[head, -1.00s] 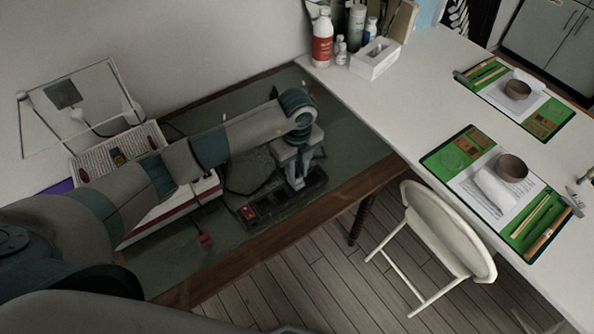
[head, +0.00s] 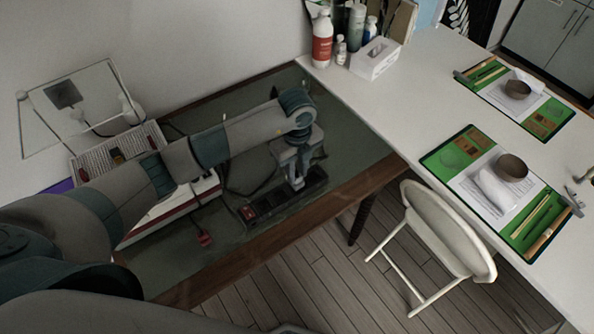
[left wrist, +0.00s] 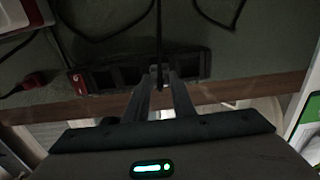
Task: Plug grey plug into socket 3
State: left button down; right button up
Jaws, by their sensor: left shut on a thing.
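A dark power strip (head: 262,208) with a red switch at its left end lies on the desk. It also shows across the left wrist view (left wrist: 101,80), with a row of sockets. My left gripper (head: 297,183) points down over the right part of the strip. In the left wrist view its fingertips (left wrist: 161,76) are close together over the strip, right of its middle. It is shut on the grey plug, whose body is mostly hidden between the fingers. A dark cord (left wrist: 159,35) runs up from there. I cannot tell whether the plug is in a socket. My right gripper is not in view.
A red plug (head: 205,239) on a cord lies on the desk left of the strip. Loose dark cords (left wrist: 95,36) lie behind the strip. The desk's wooden edge (head: 345,196) runs along the near side. A white chair (head: 437,240) stands to the right.

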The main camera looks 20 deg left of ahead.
pick_arm(q)
jog(key=shift+f+b, duration=0.35)
jog(key=shift+f, duration=0.25)
jog(key=c, duration=1.5)
grip_release()
jog(key=shift+o, duration=0.5)
jog(key=shift+r, duration=0.2)
notch_tip(320, 180, up, 17)
jog(key=p, duration=1.2)
